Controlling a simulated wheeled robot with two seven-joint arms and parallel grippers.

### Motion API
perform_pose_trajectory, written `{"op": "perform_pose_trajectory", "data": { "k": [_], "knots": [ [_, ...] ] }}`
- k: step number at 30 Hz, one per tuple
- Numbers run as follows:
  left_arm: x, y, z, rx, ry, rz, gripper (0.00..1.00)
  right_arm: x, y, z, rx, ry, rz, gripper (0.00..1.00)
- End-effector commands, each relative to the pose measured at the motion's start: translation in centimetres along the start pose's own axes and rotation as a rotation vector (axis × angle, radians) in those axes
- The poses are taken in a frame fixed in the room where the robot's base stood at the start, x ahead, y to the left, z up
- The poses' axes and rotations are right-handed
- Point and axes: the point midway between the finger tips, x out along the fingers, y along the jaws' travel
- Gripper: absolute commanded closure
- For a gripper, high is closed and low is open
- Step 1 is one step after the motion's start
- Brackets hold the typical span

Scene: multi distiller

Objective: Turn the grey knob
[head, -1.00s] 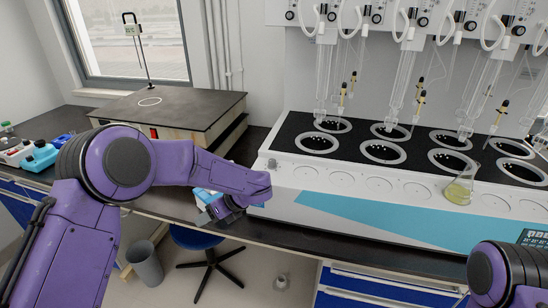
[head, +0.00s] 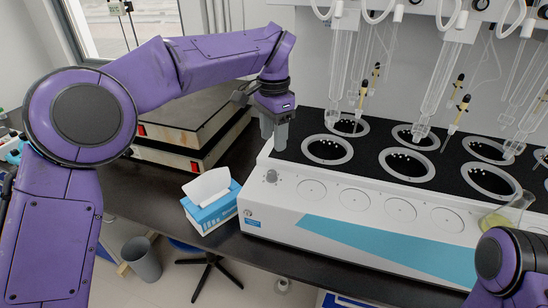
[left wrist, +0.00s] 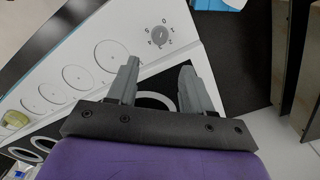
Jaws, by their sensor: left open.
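The grey knob (head: 271,176) is a small round dial at the left end of the distiller's white sloped front panel (head: 287,207). In the left wrist view the knob (left wrist: 158,35) has printed marks around it and lies beyond the fingertips. My left gripper (head: 273,146) points down above the distiller's left end, just above and behind the knob in the head view. Its fingers are apart with nothing between them, and it also shows in the left wrist view (left wrist: 159,68). It appears apart from the knob. My right gripper is out of the picture.
A blue tissue box (head: 208,211) stands left of the distiller. Stacked dark-topped boxes (head: 190,140) stand behind it. Ringed black wells (head: 327,149) and hanging glassware (head: 437,75) lie right of my left gripper. A flask with yellowish liquid (head: 500,218) stands on the right.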

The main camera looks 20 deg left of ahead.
Motion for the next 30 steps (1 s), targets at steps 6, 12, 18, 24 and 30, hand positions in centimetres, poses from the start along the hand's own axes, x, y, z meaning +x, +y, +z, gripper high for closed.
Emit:
{"op": "perform_pose_trajectory", "data": {
  "k": [6,12,18,24,30],
  "knots": [
    [3.5,-0.5,1.0,-0.016,-0.005,0.002,0.5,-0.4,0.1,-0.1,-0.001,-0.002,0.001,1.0],
    [7.8,-0.7,1.2,-0.021,-0.004,0.002,0.5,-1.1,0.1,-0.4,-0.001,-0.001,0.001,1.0],
    [10.2,-0.7,1.1,-0.018,-0.002,-0.001,0.5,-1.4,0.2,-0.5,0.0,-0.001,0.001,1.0],
    [10.5,-0.6,0.9,-0.016,-0.001,-0.001,0.5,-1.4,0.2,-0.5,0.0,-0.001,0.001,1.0],
    [10.5,-0.6,0.9,-0.016,-0.001,-0.001,0.92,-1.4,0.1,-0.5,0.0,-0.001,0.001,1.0]
  ]
}}
